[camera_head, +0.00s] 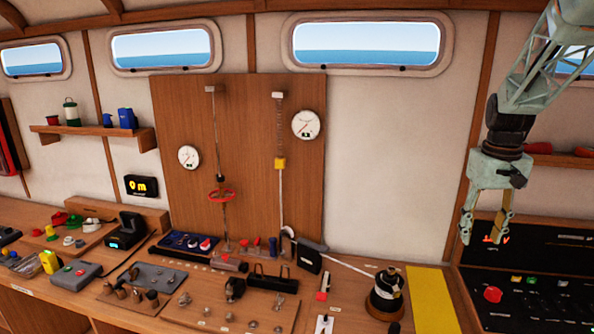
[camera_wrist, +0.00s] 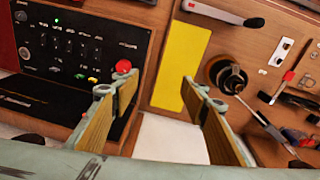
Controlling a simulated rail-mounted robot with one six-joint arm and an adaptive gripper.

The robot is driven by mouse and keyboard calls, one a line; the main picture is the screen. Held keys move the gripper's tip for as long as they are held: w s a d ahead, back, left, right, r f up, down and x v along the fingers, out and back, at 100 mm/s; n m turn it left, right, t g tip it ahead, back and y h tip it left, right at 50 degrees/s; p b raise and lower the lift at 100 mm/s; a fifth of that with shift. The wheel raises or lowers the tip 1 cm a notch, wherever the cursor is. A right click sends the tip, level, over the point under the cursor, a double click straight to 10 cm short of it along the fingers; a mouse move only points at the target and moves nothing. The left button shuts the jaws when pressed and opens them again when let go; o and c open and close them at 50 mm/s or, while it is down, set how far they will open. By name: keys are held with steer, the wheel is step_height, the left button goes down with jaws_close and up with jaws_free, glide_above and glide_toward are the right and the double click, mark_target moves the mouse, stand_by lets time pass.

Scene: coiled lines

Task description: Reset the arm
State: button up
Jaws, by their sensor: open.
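My arm hangs down at the right of the head view, with its lattice link at the top. My gripper (camera_head: 487,222) points down, open and empty, above the right end of the counter, in front of a black control panel. In the wrist view my gripper (camera_wrist: 160,100) shows its two fingers wide apart with nothing between them. The fingers touch nothing that I can see.
The black panel (camera_head: 560,295) with a red button (camera_head: 493,294) is at the right. A yellow mat (camera_head: 432,300) and a black winch drum (camera_head: 386,295) lie left of it. Tools crowd the counter further left. The wall right of the wooden board (camera_head: 240,120) is clear.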

steer(key=s+a+r+t+b, duration=0.1)
steer(key=s+a+r, duration=0.4)
steer(key=s+a, duration=0.45)
steer(key=s+a+r+t+b, duration=0.1)
steer(key=s+a+r, duration=0.5)
steer(key=s+a, duration=0.35)
steer(key=s+a+f, duration=0.1)
steer(key=s+a, duration=0.2)
steer(key=s, duration=0.4)
steer(key=s+a+f+n+b, duration=0.1)
steer(key=s+a, duration=0.3)
steer(key=s, duration=0.4)
steer(key=s+a+f+t+b, duration=0.1)
steer(key=s+a, duration=0.3)
steer(key=s, duration=0.4)
steer(key=shift+f+y, duration=0.4)
steer(key=shift+f, duration=0.15)
steer(key=shift+a, duration=0.1)
